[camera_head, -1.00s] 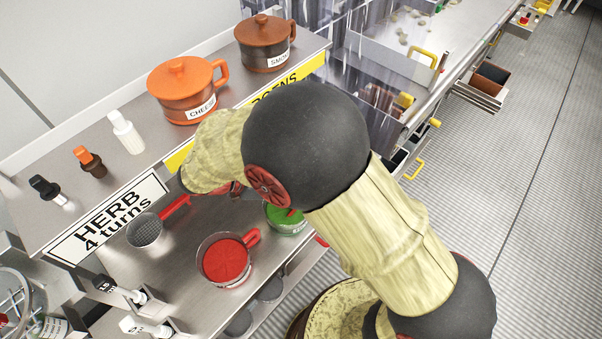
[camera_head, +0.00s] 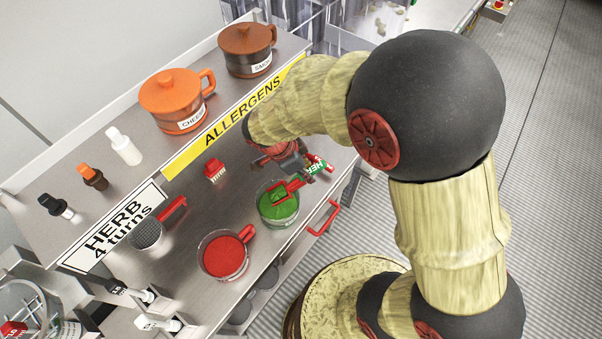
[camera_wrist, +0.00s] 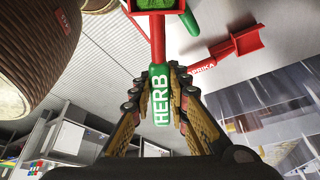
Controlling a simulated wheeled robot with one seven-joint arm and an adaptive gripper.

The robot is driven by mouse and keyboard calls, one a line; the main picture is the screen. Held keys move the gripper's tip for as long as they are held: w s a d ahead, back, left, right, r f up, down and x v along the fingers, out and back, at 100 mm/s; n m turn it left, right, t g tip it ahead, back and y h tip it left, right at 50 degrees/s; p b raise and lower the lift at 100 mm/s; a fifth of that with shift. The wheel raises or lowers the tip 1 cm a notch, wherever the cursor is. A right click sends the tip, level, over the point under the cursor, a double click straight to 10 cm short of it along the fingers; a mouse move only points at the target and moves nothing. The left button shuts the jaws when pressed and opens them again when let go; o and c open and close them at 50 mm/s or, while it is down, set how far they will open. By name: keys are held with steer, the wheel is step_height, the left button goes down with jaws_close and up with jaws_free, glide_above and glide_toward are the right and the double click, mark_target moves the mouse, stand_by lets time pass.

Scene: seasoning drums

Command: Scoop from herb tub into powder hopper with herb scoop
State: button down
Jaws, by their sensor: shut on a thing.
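The herb tub (camera_head: 278,212) is a clear tub of green herb on the steel counter, right of a tub of red powder (camera_head: 224,256). My gripper (camera_head: 296,168) is just behind the herb tub and shut on the handle of the herb scoop (camera_head: 287,190). The scoop's red square bowl is over the tub. In the wrist view my gripper (camera_wrist: 160,98) holds the green handle marked HERB (camera_wrist: 158,85), and green herb shows in the bowl at the top edge. Whether the bowl touches the herb in the tub is unclear. I cannot make out the powder hopper for certain.
A mesh strainer (camera_head: 147,233) and a red scoop (camera_head: 215,171) are on the counter. Shakers and lidded pots (camera_head: 176,98) stand on the shelf behind the ALLERGENS (camera_head: 232,118) and HERB 4 turns signs.

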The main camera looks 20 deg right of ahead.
mark_target(325, 162)
steer(key=shift+d+r+y+p, duration=0.2)
steer(key=shift+d+y+p, duration=0.5)
steer(key=shift+d+p, duration=0.1)
steer(key=d+y+p, duration=0.2)
steer(key=y+p, duration=0.1)
steer(key=p, duration=0.2)
steer(key=shift+w+d, duration=0.15)
steer(key=shift+d, duration=0.25)
steer(key=shift+d+r+y+p, duration=0.15)
steer(key=shift+d+r+p, duration=0.15)
steer(key=shift+r+p, duration=0.45)
steer(key=shift+d+r+y+p, duration=0.15)
steer(key=shift+d+r+p, duration=0.15)
steer(key=shift+r+p, duration=0.4)
steer(key=shift+w+r, duration=0.1)
